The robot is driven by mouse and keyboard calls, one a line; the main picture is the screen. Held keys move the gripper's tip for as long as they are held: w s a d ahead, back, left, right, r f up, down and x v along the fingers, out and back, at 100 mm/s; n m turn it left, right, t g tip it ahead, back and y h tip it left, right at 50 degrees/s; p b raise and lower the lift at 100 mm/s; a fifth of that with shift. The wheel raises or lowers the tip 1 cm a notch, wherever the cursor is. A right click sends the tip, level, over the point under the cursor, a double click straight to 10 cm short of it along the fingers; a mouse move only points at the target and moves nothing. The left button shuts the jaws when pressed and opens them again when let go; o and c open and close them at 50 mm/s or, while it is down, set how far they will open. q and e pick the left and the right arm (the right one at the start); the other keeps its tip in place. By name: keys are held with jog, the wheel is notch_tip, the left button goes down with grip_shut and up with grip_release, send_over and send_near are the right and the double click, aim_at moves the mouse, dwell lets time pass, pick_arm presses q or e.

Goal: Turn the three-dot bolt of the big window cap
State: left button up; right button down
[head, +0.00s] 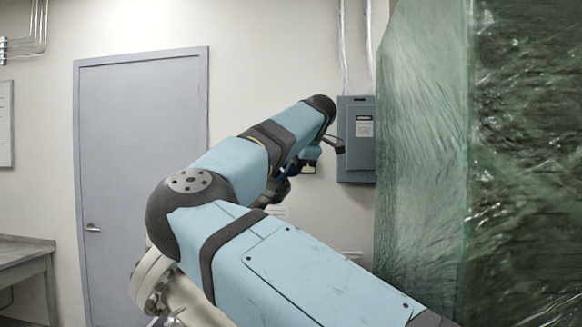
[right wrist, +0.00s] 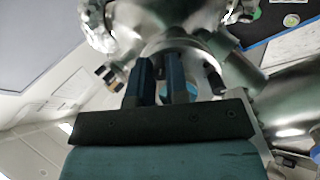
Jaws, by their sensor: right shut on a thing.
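My right gripper (right wrist: 162,72) shows in the right wrist view as two dark blue fingers reaching up to a round metal flange (right wrist: 178,45). The fingers are shut on a small part at the flange, probably a bolt, but the fingers hide it and no dots can be made out. Dark bolts (right wrist: 214,80) stand beside the fingers. In the head view the gripper (head: 278,188) is small and partly hidden behind my own blue right arm. The big window cap cannot be told apart for certain. My left gripper is not in view.
Metal equipment with bolts (head: 155,285) shows behind my arm at the lower left. A green plastic sheet (head: 425,150) hangs at the right. A grey electrical box (head: 356,165) is on the wall, a grey door (head: 140,150) behind, and a bench (head: 22,250) at far left.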

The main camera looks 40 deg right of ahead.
jog(key=c, duration=1.1)
grip_release()
jog(key=d+b+v, duration=0.1)
jog(key=v, duration=1.3)
jog(key=shift+a, duration=0.5)
jog(key=shift+w, duration=0.1)
jog(key=shift+c, duration=0.5)
